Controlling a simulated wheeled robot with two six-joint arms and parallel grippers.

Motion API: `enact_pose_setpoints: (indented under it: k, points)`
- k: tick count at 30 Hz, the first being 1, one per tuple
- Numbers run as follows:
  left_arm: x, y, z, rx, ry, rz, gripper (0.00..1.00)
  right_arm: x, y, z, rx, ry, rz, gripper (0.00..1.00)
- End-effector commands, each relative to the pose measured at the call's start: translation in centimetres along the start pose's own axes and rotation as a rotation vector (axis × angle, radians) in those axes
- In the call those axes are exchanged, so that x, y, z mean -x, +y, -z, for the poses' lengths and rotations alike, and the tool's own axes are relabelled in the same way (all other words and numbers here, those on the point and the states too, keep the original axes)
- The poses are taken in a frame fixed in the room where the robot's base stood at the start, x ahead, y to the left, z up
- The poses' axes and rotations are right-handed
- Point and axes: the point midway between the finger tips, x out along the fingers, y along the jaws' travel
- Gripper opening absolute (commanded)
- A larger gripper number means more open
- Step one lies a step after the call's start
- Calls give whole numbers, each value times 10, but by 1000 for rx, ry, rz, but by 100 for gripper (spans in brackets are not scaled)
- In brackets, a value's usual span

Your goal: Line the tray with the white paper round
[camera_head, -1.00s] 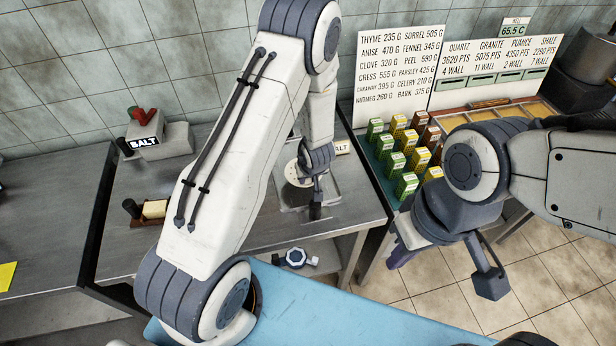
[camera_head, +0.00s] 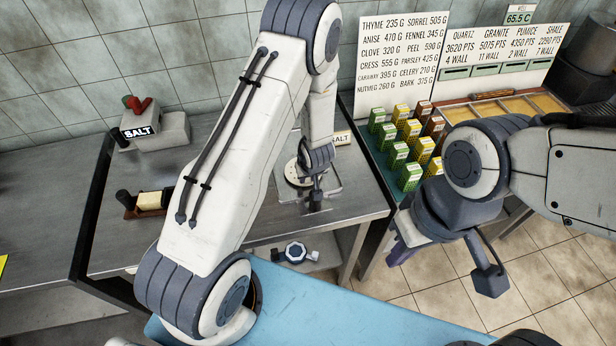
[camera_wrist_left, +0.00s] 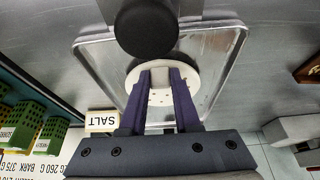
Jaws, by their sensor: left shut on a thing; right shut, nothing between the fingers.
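The tray is a shallow grey metal one (camera_head: 333,187) lying on the steel counter; its raised rim (camera_wrist_left: 229,75) shows in the left wrist view. The white paper round (camera_head: 292,172) has small holes and shows over the tray floor (camera_wrist_left: 143,83). My left gripper (camera_head: 316,195) is above the tray, its purple fingers (camera_wrist_left: 161,78) shut on the paper round near its middle. I cannot tell whether the round touches the tray floor. My right gripper (camera_head: 396,252) is shut and empty, partly hidden by its wrist, in front of the counter at the right.
A dark round knob (camera_wrist_left: 146,28) is close to the tray's edge. A SALT label (camera_head: 342,138) stands behind the tray. Several spice boxes (camera_head: 409,150) stand right of it. A wooden block with a pale top (camera_head: 150,201) and a SALT box (camera_head: 155,130) are left.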

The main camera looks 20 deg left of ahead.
Motion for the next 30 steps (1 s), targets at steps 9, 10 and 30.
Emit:
enact_pose_setpoints:
  k: [9,10,30]
  points:
    - [-5,0,-2,0,0,0,0,-5,0,0,0,0,0,0]
    - [-6,0,-2,0,0,0,0,-5,0,0,0,0,0,0]
    - [-8,0,-3,0,0,0,66,-6,0,0,0,0,0,0]
